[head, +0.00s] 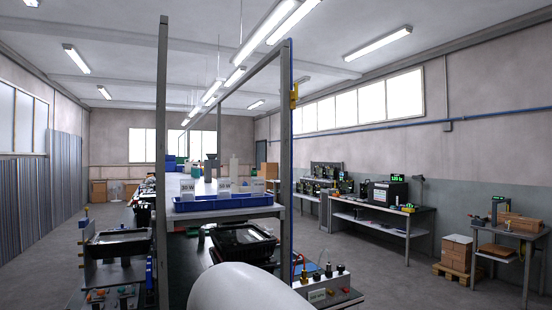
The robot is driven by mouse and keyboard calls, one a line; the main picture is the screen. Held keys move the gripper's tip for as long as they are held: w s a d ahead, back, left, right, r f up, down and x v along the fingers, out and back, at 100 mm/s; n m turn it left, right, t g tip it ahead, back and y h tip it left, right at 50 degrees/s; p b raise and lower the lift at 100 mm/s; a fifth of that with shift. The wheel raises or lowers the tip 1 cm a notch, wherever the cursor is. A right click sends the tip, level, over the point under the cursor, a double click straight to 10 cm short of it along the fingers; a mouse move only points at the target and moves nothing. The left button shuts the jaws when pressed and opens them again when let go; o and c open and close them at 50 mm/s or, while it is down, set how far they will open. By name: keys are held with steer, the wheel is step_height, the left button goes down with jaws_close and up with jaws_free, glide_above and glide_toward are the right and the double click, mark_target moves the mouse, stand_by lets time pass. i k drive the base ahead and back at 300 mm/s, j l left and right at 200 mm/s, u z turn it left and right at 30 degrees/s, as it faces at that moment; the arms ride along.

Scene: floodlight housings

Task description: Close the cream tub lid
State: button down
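I cannot make out a cream tub or its lid in the head view. My gripper is not in view. A smooth white rounded part of my arm fills the bottom middle of the picture and hides part of the bench behind it.
A blue tray (222,203) stands on a shelf between grey uprights (286,150). Black floodlight housings lie on the benches at left (118,243) and middle (243,238). A control box (318,294) with knobs is at lower right. Open floor (400,280) lies beyond it, with boxes (457,252) on a pallet.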

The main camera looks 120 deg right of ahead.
mark_target(233, 162)
steer(key=z, duration=2)
